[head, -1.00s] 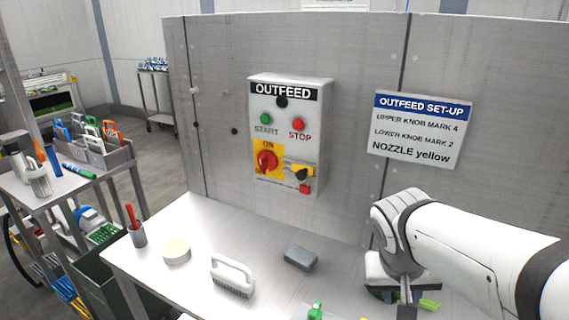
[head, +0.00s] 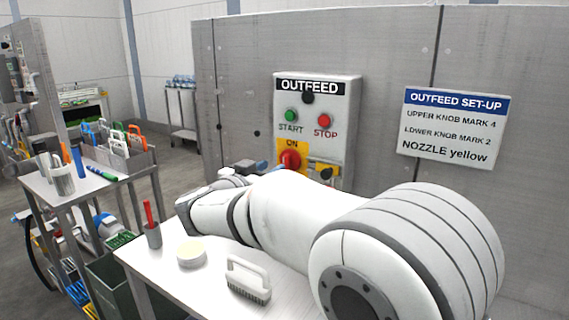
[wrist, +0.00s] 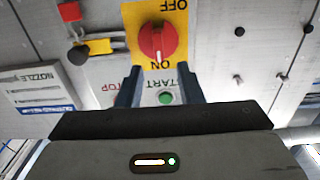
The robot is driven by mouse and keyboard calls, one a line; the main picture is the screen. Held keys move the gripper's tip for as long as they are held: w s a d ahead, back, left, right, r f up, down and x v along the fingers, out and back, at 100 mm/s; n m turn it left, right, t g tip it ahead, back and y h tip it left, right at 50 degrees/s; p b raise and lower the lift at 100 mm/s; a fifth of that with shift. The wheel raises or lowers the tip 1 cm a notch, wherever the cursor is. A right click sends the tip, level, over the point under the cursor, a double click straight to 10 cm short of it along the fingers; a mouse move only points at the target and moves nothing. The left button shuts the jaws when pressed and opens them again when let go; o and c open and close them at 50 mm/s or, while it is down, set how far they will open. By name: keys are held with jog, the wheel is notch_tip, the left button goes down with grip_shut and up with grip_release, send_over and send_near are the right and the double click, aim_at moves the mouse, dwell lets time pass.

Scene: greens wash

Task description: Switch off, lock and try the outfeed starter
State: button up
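The OUTFEED starter box (head: 344,105) is on the grey panel, with a green START button (head: 291,115) and a red STOP button (head: 324,121). Its red rotary switch (head: 290,160) sits on a yellow plate; in the wrist view the switch (wrist: 157,42) points along the ON–OFF line, its marked end towards ON. My gripper (wrist: 160,80) is open and empty, its fingers apart just short of the switch, with the START button (wrist: 166,98) showing between them. Beside the switch are a yellow part (wrist: 98,47), a black knob (wrist: 79,56) and a red piece (wrist: 69,11).
My arm crosses the table in the head view and hides the box's lower part. A white table (head: 215,282) bears a brush (head: 248,278), a round pale tub (head: 191,252) and a cup with a red item (head: 152,232). A set-up sign (head: 452,128) hangs right of the box.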

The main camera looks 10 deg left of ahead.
aim_at(284, 161)
jog(key=p+x, duration=0.1)
jog(key=x, duration=0.5)
jog(key=shift+c, duration=0.3)
grip_shut()
jog(key=shift+d, duration=0.1)
